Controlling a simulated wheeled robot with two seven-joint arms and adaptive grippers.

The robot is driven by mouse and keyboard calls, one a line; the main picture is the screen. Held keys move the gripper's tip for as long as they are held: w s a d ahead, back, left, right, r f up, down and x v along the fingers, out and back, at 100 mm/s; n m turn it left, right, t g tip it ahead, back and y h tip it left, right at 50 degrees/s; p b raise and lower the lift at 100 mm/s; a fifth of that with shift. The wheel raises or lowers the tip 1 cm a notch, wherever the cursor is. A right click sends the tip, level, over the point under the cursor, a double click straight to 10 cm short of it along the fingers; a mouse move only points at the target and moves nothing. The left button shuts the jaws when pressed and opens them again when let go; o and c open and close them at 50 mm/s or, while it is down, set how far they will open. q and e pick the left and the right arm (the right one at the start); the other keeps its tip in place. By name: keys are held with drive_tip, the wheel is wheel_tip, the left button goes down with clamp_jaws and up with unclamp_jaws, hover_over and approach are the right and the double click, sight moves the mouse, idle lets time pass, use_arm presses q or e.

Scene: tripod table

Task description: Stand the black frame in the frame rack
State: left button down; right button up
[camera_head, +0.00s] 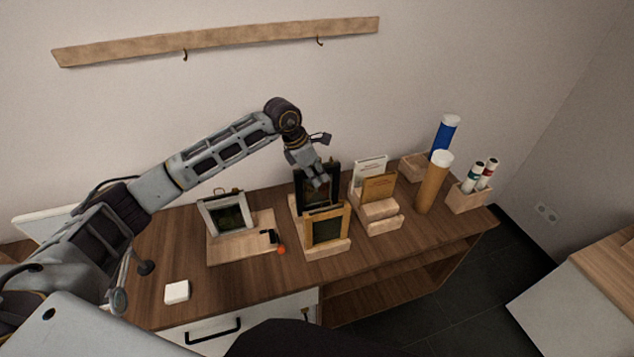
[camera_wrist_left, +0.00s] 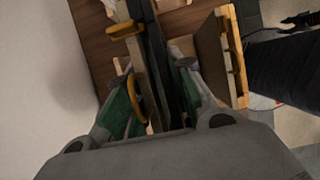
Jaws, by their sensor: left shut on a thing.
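The black frame (camera_head: 315,196) stands close to upright at the back of the light-wood frame rack (camera_head: 328,250). My left gripper (camera_head: 322,177) is shut on its top edge, coming down from above. In the left wrist view the black frame (camera_wrist_left: 158,48) runs between the fingers of the gripper (camera_wrist_left: 160,98). A wooden-rimmed frame (camera_head: 327,228) stands in the front of the rack and hides the black frame's lower part. I cannot tell whether its bottom edge rests in a slot. My right gripper is not in view.
Left of the rack, a silver frame (camera_head: 226,213) stands on a wooden board (camera_head: 240,250). Right are a card holder (camera_head: 379,222), a brown tube (camera_head: 433,184) and a blue tube (camera_head: 444,136). A white block (camera_head: 176,292) lies front left. A wall rail (camera_head: 220,40) hangs above.

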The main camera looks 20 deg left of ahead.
sight(308, 197)
use_arm(q)
wheel_tip(308, 197, down, 4)
drive_tip(key=shift+r+p, duration=0.25)
drive_tip(key=shift+p, duration=0.1)
drive_tip(key=shift+f+b, duration=0.6)
drive_tip(key=c, duration=1.3)
unclamp_jaws()
drive_tip(key=shift+o, duration=0.2)
drive_tip(key=shift+r, duration=0.1)
